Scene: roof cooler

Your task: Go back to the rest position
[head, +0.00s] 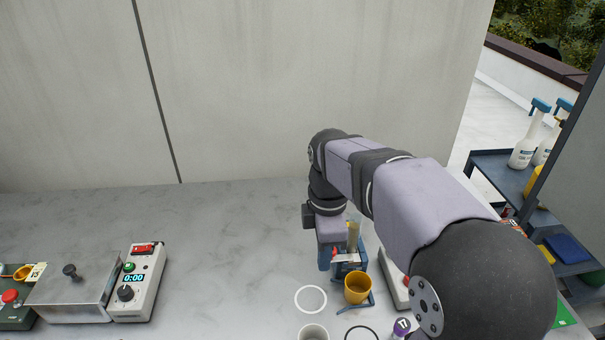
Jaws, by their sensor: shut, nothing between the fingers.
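My arm rises from the lower right and bends down at its far end over the bench. My gripper (331,230) is at that end, a lavender and dark piece just above a blue holder (325,256) on the bench. It is shut and carries nothing that I can see. Its fingertips are hard to make out against the holder. No marker of a rest position shows.
A yellow cup (358,290) stands in front of the holder. A white ring mark (311,299) and a pale cup (313,333) are nearby. A control box (139,284) and metal box (75,294) stand left. The marble bench (225,250) between is clear. A wall (240,90) rises behind.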

